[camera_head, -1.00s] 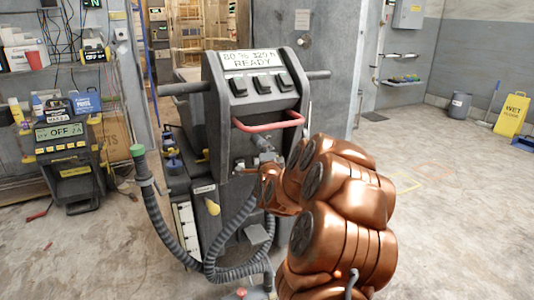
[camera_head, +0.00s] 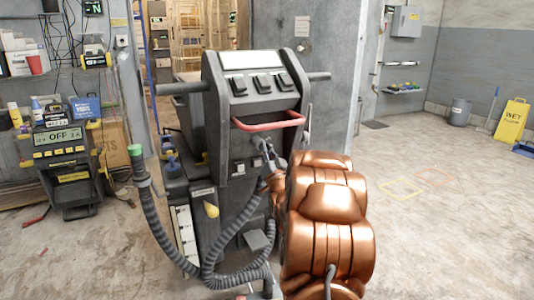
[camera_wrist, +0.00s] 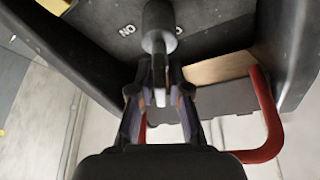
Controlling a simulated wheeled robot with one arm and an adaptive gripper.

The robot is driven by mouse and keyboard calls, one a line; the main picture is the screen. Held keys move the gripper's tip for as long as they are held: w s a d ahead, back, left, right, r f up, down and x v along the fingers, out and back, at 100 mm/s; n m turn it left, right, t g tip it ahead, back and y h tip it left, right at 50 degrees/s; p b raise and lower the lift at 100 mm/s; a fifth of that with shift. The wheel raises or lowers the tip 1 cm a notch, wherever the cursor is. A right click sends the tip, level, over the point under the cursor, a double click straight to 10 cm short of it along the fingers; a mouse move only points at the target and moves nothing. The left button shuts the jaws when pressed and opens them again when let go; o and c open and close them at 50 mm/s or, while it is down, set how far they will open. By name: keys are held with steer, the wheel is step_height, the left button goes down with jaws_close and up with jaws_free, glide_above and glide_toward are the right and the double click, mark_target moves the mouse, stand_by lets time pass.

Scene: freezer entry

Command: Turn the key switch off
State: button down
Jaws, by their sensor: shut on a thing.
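The key switch is on the dark front panel of the grey machine (camera_head: 225,110). In the wrist view its grey round barrel (camera_wrist: 158,28) stands out from the panel beside white lettering. My gripper (camera_wrist: 160,88) is shut on the key (camera_wrist: 160,97), whose pale narrow part shows between the fingers. In the head view my gripper (camera_head: 268,152) is at the panel just below the red handle (camera_head: 270,122), partly hidden by my copper arm. The machine's display (camera_head: 251,60) is blank.
The red handle (camera_wrist: 268,118) curves close to the right of my gripper in the wrist view. A ribbed hose (camera_head: 160,225) loops in front of the machine's base. A charger (camera_head: 66,160) stands at left. The floor at right is open.

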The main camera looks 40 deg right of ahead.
steer(key=n+t+y, duration=0.1)
steer(key=n, duration=0.2)
steer(key=n+t+y, duration=0.1)
steer(key=n+y, duration=0.1)
steer(key=n, duration=0.2)
steer(key=shift+n, duration=0.3)
steer(key=shift+n+y, duration=0.3)
steer(key=c, duration=1.2)
jaws_free()
steer(key=shift+c, duration=0.2)
steer(key=shift+s, duration=0.1)
steer(key=v, duration=1.1)
steer(key=shift+s+f, duration=0.3)
